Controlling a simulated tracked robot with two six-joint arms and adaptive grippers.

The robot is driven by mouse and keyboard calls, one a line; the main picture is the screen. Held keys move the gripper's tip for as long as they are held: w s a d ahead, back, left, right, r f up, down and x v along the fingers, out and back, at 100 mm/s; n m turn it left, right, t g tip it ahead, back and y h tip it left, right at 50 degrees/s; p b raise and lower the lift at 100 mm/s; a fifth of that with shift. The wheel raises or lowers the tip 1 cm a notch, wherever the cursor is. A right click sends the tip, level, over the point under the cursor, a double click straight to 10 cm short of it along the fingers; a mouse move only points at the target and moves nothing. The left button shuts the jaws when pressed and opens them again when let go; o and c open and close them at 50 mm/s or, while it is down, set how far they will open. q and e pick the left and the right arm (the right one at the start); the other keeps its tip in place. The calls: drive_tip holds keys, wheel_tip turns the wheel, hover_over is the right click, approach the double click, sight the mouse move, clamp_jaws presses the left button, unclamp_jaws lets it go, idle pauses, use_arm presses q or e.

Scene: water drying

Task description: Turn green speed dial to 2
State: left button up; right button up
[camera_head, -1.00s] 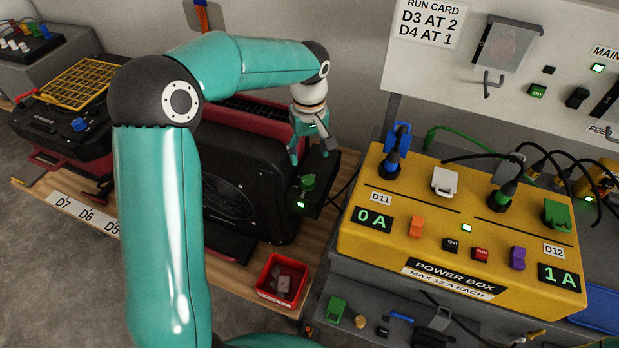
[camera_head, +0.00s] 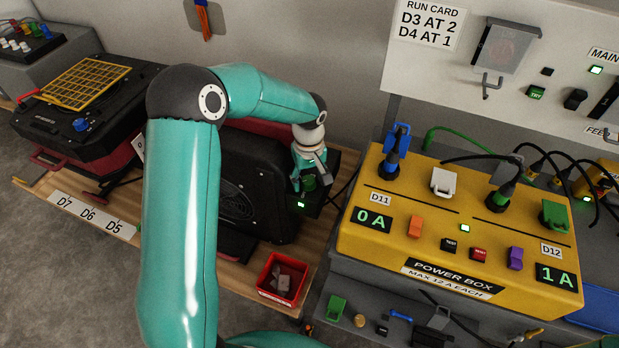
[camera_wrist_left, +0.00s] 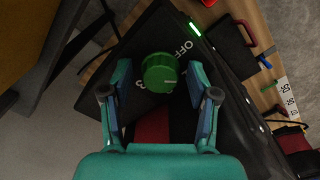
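The green speed dial (camera_wrist_left: 160,73) sits on a black control panel with white markings, "OFF" and "3" among them; its pale pointer line points to the right in the left wrist view. In the head view the dial (camera_head: 309,183) shows just below my left gripper (camera_head: 309,178), at the right end of the black blower. In the left wrist view my left gripper (camera_wrist_left: 160,85) is open, one finger on each side of the dial. Gaps show between dial and fingers. My right gripper is not in view.
A lit green lamp (camera_head: 300,204) sits below the dial. The yellow power box (camera_head: 360,240) stands to the right, with cables. A red bin (camera_head: 266,290) with grey pieces stands in front of the blower. Another dark machine (camera_head: 50,128) with a blue knob stands left.

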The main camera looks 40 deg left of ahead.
use_arm(q)
drive_tip(key=c, duration=0.9)
drive_tip(key=shift+m, duration=0.3)
drive_tip(key=shift+m+b, duration=0.6)
drive_tip(key=shift+m, duration=0.2)
drive_tip(key=m+b, duration=0.1)
drive_tip(key=m, duration=0.1)
drive_tip(key=shift+m, duration=0.3)
drive_tip(key=m, duration=0.3)
drive_tip(key=shift+a+r+m+b, duration=0.15)
drive_tip(key=shift+m+b, duration=0.25)
drive_tip(key=shift+m, duration=1.4)
